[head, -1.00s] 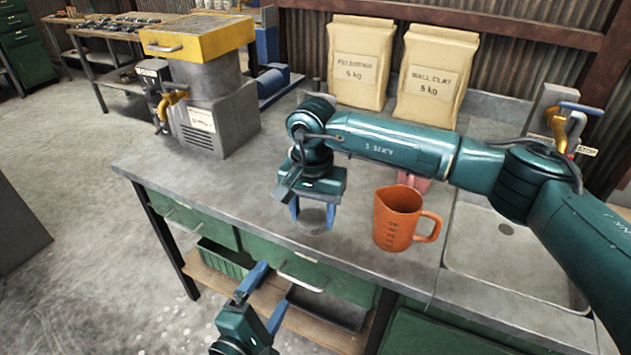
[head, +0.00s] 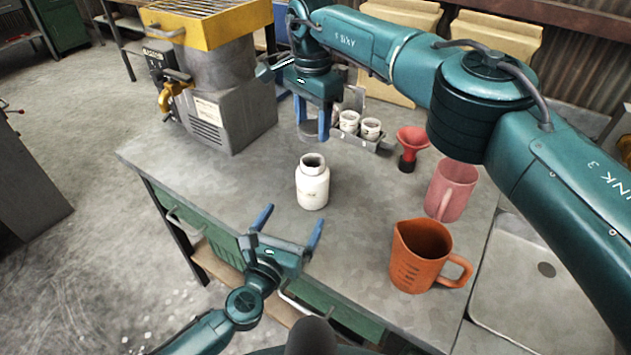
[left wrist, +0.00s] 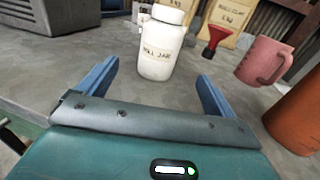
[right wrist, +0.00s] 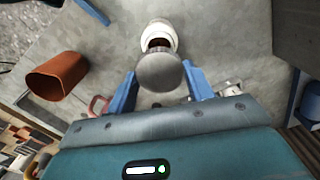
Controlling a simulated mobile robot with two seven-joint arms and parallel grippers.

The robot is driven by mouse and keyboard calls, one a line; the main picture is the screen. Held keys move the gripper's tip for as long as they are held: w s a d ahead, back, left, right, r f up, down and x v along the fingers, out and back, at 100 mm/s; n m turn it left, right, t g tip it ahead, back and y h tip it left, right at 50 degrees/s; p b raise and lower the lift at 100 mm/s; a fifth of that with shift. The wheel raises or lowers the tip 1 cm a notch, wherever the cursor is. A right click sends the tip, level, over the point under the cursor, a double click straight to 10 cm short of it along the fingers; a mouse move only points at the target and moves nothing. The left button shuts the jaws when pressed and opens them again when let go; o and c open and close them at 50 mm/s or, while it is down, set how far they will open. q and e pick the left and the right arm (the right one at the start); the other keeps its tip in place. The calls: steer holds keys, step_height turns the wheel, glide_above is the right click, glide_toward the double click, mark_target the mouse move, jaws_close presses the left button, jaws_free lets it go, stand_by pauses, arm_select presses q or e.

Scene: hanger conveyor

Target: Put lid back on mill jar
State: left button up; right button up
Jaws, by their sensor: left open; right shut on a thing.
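The white mill jar (head: 313,188) stands upright on the grey bench with its mouth open. Its label shows in the left wrist view (left wrist: 160,52). My right gripper (head: 312,124) is shut on a round grey lid (right wrist: 160,72), held in the air apart from the jar and, in the head view, behind it. In the right wrist view the lid overlaps part of the jar (right wrist: 158,35). My left gripper (head: 290,224) is open and empty at the bench's front edge, its fingers spread toward the jar but not touching it.
An orange jug (head: 424,258) and a pink mug (head: 451,190) stand right of the jar, near the sink (head: 530,285). A red funnel (head: 411,142) and a tray of small cups (head: 372,130) are behind. A grey machine (head: 215,110) stands left. The bench left of the jar is clear.

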arm_select(q)
steer(key=shift+s, duration=0.1)
arm_select(e)
steer(key=shift+s, duration=0.1)
arm_select(q)
steer(key=x, duration=1.2)
steer(key=shift+c, duration=0.2)
steer(key=c, duration=1.4)
arm_select(e)
glide_above(313, 161)
steer(key=shift+f, duration=2.5)
